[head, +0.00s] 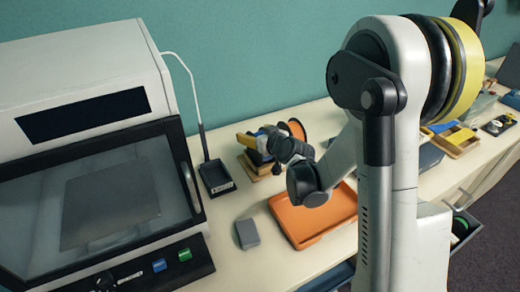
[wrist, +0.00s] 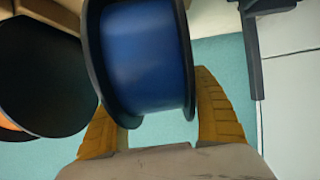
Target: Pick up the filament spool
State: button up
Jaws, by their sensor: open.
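A blue filament spool (wrist: 148,58) with black flanges fills the middle of the wrist view. It lies between the two yellow fingers of my gripper (wrist: 158,105). The fingers are apart, one on each side; I cannot tell whether either touches it. In the head view, my gripper (head: 250,140) is over the table near the wall, with a bit of the blue spool (head: 263,142) showing by its yellow finger. A second spool, with orange filament (head: 297,128), stands just right of it. Its black flange (wrist: 40,75) is close at left in the wrist view. My wrist hides much of both spools.
A white enclosed machine (head: 90,150) stands at left. A black tray with a thin post (head: 216,178) stands left of my gripper. An orange tray (head: 300,242) and a grey block (head: 247,233) lie in front. Wooden pieces (head: 255,170) sit under the gripper.

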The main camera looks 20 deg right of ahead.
jog(key=shift+r, duration=0.1)
jog(key=c, duration=1.5)
